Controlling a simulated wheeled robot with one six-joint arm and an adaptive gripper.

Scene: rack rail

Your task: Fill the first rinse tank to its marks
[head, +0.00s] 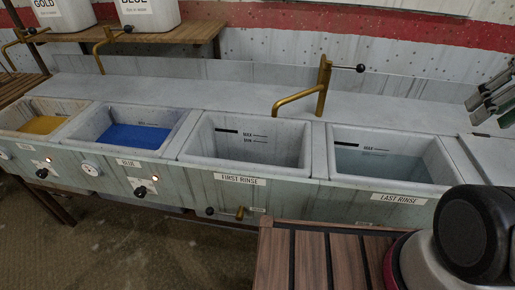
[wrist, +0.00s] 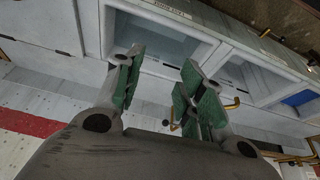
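The first rinse tank (head: 250,165) is a grey basin at the centre of the counter in the head view. MAX and MIN marks show on its back wall; I make out no water surface in it. A brass swivel tap (head: 322,88) with a black-knobbed lever (head: 360,68) stands behind it, its spout end near the tank's back rim. A brass drain valve (head: 240,213) with a black knob is on the front below. My gripper (wrist: 160,80), green-padded, is open and empty in the wrist view. It shows at the head view's right edge (head: 478,110), above the counter.
The last rinse tank (head: 390,160), right of it, holds water below its marks. The blue tank (head: 135,135) and a yellow tank (head: 42,124) are at left. Two other brass taps stand behind them. A slatted wooden table (head: 315,255) is at the front. The back ledge is clear.

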